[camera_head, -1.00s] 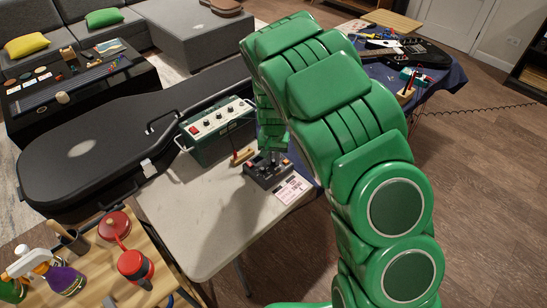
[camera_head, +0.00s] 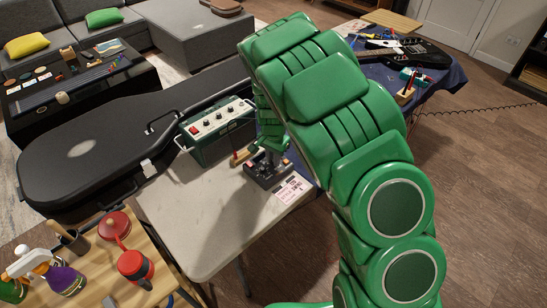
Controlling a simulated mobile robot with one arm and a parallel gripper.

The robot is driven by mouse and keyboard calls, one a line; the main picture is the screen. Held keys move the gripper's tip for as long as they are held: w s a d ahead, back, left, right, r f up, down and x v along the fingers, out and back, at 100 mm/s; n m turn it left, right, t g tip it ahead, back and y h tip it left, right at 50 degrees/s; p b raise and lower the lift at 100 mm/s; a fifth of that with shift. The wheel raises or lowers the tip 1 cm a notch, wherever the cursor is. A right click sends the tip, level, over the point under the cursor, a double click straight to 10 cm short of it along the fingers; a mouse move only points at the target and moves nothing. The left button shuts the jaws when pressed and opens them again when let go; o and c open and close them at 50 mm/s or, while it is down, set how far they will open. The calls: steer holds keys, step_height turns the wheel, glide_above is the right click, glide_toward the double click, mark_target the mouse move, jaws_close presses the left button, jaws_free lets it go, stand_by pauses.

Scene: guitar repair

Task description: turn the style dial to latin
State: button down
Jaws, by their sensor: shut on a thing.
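A small dark device with several controls (camera_head: 262,178) lies on the pale table (camera_head: 190,215), near its right edge; the style dial is likely on it but is too small to make out. My gripper (camera_head: 270,160) reaches down from my green arm onto the top of this device. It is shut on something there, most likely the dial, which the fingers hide. The dial's setting and any lettering cannot be read. A white and pink printed card (camera_head: 292,188) lies just in front of the device.
A green amplifier with knobs (camera_head: 217,128) stands behind the device, with a small red-tipped wooden thing (camera_head: 240,157) between. A black guitar case (camera_head: 85,155) lies at left. A wooden table with bottles (camera_head: 120,270) is at front left. The pale table's left part is clear.

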steer(key=c, duration=1.3)
jaws_free()
steer(key=shift+c, duration=0.2)
step_height(320, 180, up, 7)
steer(key=shift+r, duration=0.4)
